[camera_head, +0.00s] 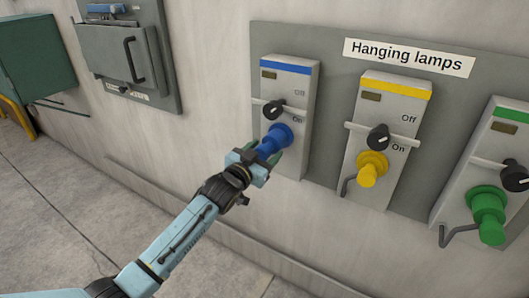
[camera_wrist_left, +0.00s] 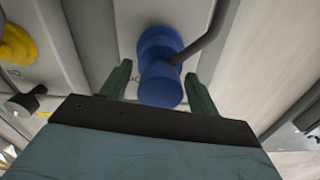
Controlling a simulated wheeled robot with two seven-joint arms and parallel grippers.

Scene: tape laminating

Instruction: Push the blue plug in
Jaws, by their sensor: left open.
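The blue plug (camera_head: 271,146) is at the lower part of the blue-striped switch box (camera_head: 290,72) in the head view. It also shows in the left wrist view (camera_wrist_left: 160,82), pointing out towards the gripper. My left gripper (camera_head: 264,160) is at the plug's outer end. In the wrist view its two green fingers (camera_wrist_left: 160,82) are apart, one on each side of the plug, with gaps visible. Whether the plug is fully seated cannot be told. My right gripper is not in view.
A black knob (camera_head: 274,109) sits above the plug. A yellow plug (camera_head: 371,168) and a green plug (camera_head: 488,212) are on boxes to the right, under the "Hanging lamps" sign (camera_head: 408,57). A grey cabinet (camera_head: 112,55) and a green box (camera_head: 35,57) are at left.

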